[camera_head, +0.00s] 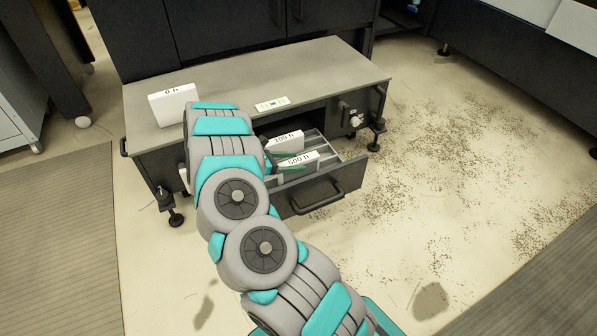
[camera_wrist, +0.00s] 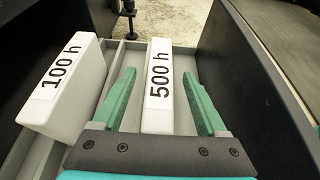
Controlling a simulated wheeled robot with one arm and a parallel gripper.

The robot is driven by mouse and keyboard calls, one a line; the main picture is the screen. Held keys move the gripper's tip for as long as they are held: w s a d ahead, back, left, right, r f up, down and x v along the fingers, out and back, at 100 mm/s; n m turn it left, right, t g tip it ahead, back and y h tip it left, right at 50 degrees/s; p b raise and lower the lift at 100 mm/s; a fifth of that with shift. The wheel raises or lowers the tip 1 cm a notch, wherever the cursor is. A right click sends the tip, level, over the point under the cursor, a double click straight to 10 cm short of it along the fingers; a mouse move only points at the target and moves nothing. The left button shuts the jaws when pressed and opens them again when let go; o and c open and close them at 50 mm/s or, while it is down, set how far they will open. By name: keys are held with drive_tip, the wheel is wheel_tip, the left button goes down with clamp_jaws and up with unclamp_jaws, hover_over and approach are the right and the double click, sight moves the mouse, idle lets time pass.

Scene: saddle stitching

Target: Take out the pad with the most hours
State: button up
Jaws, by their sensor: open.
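A white pad labelled "500 h" (camera_wrist: 159,88) stands in the open drawer (camera_head: 322,189). It also shows in the head view (camera_head: 299,161). A second white pad labelled "100 h" (camera_wrist: 66,85) stands to its left in the wrist view and behind it in the head view (camera_head: 287,142). A third white pad labelled "0 h" (camera_head: 173,104) stands on the bench top. My gripper (camera_wrist: 160,85) is open, with one green finger on each side of the 500 h pad. Gaps show between the fingers and the pad. The lower part of the 500 h pad is hidden by my gripper.
The drawer has grey dividers and a dark front with a handle (camera_head: 317,197). A small label card (camera_head: 272,104) lies on the grey bench top (camera_head: 330,68). A white knob (camera_head: 356,121) is on the bench front, right of the drawer. Debris covers the floor at right.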

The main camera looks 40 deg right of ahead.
drive_tip(key=shift+x, duration=1.15)
clamp_jaws()
idle(0.5)
